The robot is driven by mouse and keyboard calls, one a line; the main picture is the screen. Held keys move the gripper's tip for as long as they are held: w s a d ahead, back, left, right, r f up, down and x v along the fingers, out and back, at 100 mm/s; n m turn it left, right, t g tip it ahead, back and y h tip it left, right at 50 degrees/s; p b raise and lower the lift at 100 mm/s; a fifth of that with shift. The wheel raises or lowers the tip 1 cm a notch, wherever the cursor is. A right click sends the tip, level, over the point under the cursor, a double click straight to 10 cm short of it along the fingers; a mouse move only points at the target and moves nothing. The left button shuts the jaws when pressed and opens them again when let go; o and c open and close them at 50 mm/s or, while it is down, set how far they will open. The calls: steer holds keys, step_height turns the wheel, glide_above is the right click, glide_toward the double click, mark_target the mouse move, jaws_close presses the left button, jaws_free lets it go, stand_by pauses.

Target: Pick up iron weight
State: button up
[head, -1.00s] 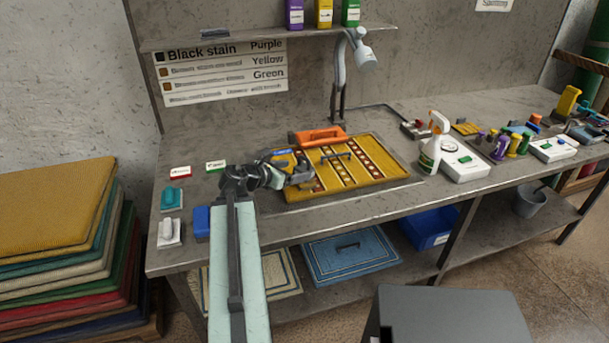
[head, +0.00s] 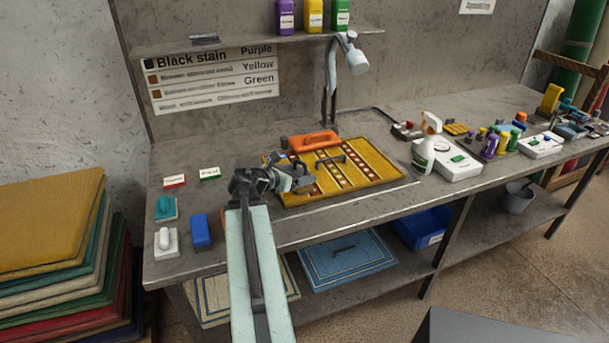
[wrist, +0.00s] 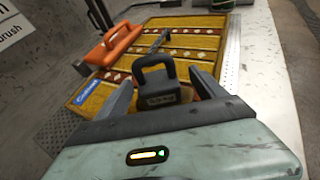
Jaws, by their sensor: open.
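The iron weight (wrist: 160,92) is a dark block with a loop handle on top and a small label on its front. In the wrist view it stands upright on the yellow patterned rug (wrist: 195,42), between the spread fingers of my gripper (wrist: 161,79). The fingers are open, one on each side of it, and I see no clear grip on it. In the head view my gripper (head: 296,178) is over the left front part of the rug (head: 375,172), and the weight is mostly hidden by it.
A lamp (head: 350,55) rises behind. A spray bottle (head: 427,145) stands right. A blue block (head: 201,231) and brushes are at the left.

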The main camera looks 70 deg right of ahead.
mark_target(305, 170)
steer(key=b+x, duration=0.1)
steer(key=x, duration=0.4)
steer(key=shift+w+b, duration=0.1)
steer(key=shift+b, duration=0.25)
steer(key=shift+w+a+r, duration=0.1)
steer(key=shift+w+r, duration=0.05)
jaws_close()
steer(key=shift+r, duration=0.1)
step_height(305, 170, up, 10)
steer(key=p, duration=1)
